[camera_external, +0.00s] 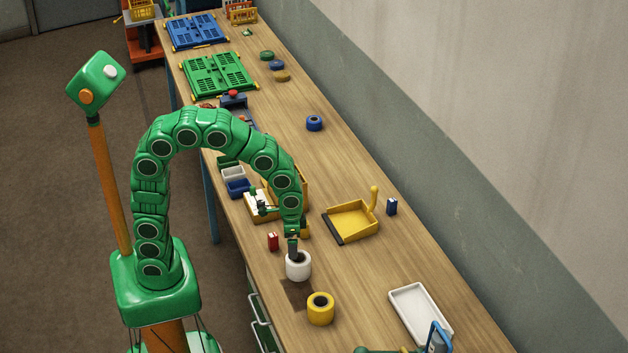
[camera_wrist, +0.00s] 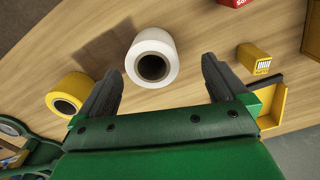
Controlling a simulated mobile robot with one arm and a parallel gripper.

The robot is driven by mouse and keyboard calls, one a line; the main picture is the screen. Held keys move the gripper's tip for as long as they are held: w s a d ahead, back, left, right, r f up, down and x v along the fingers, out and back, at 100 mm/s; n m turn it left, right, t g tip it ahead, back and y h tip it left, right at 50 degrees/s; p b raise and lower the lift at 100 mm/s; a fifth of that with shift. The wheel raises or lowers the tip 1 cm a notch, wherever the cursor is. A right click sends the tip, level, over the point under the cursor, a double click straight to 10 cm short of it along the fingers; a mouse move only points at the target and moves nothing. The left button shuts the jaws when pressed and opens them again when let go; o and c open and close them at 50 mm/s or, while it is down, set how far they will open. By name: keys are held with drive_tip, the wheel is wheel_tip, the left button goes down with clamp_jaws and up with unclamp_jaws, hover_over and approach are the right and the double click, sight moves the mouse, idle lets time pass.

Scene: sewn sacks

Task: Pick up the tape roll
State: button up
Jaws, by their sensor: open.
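A white tape roll (camera_external: 298,267) stands on the wooden table below my gripper (camera_external: 293,248), its dark hole facing up. In the wrist view the white roll (camera_wrist: 138,52) lies just beyond the gap between my fingers (camera_wrist: 161,84), which are spread apart with nothing between them. From the external view I cannot tell the exact height of the fingertips over the roll. A yellow tape roll (camera_external: 320,310) stands nearer the front, and it also shows left of my fingers in the wrist view (camera_wrist: 66,104).
A white tray (camera_external: 402,300) is at the right. A blue roll (camera_external: 314,122) is farther back. The table between yellow roll and tray is clear.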

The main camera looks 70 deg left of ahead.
sight(299, 258)
drive_tip(key=shift+w+d+f, duration=0.65)
drive_tip(key=shift+w+d, duration=0.05)
drive_tip(key=shift+d, duration=0.1)
drive_tip(key=shift+d+f, duration=0.2)
drive_tip(key=shift+f, duration=3.6)
drive_tip(key=c, duration=0.8)
drive_tip(key=shift+w+r, duration=0.1)
